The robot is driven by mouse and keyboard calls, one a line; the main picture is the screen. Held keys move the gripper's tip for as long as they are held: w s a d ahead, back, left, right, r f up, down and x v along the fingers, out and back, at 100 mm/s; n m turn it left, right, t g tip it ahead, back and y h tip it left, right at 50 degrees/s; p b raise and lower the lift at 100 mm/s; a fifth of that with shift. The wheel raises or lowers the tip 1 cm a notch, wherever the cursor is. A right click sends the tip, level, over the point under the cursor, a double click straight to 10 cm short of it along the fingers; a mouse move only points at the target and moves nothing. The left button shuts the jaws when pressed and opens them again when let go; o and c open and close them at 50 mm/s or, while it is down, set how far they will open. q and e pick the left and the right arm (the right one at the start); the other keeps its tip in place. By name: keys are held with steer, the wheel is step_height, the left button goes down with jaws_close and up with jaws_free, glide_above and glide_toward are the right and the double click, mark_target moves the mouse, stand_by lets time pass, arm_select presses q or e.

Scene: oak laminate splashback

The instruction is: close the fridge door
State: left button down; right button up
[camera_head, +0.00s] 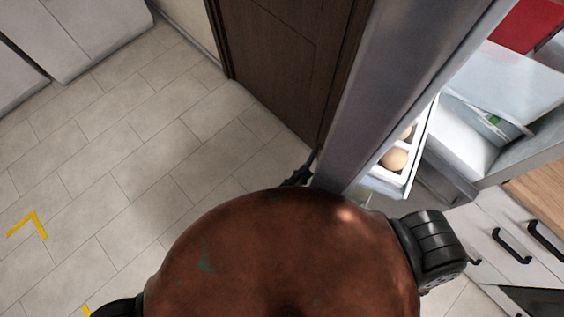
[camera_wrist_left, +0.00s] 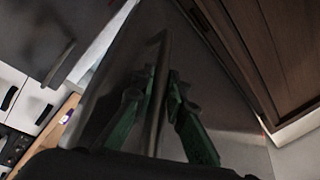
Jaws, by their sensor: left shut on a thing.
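The fridge door (camera_head: 405,75) stands open in the head view, a long grey slab running from the upper right down to my body. Its inner shelf (camera_head: 418,150) holds eggs. In the wrist view the door's dark outer face (camera_wrist_left: 112,75) carries a long bar handle (camera_wrist_left: 158,100). My left gripper (camera_wrist_left: 161,82) has its green fingers on either side of this handle and is shut on it. In the head view the left gripper (camera_head: 300,177) is a small dark shape by the door's lower end, mostly hidden by my brown body. My right gripper is not in view.
The open fridge interior (camera_head: 500,115) is at the right, above white drawers with black handles (camera_head: 512,246). A dark brown wooden door (camera_head: 285,60) stands close left of the fridge door. The tiled floor (camera_head: 130,160) at left is clear, with yellow corner marks (camera_head: 37,222).

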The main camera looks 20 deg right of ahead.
arm_select(q)
steer(key=shift+s+d+f+n+t+y, duration=0.1)
steer(key=shift+s+d+n+t+y, duration=0.35)
steer(key=shift+s+d+t, duration=0.2)
steer(key=shift+a, duration=0.1)
steer(key=c, duration=1.9)
jaws_free()
steer(key=shift+c, duration=0.2)
steer(key=v, duration=1.2)
steer(key=shift+w, duration=0.1)
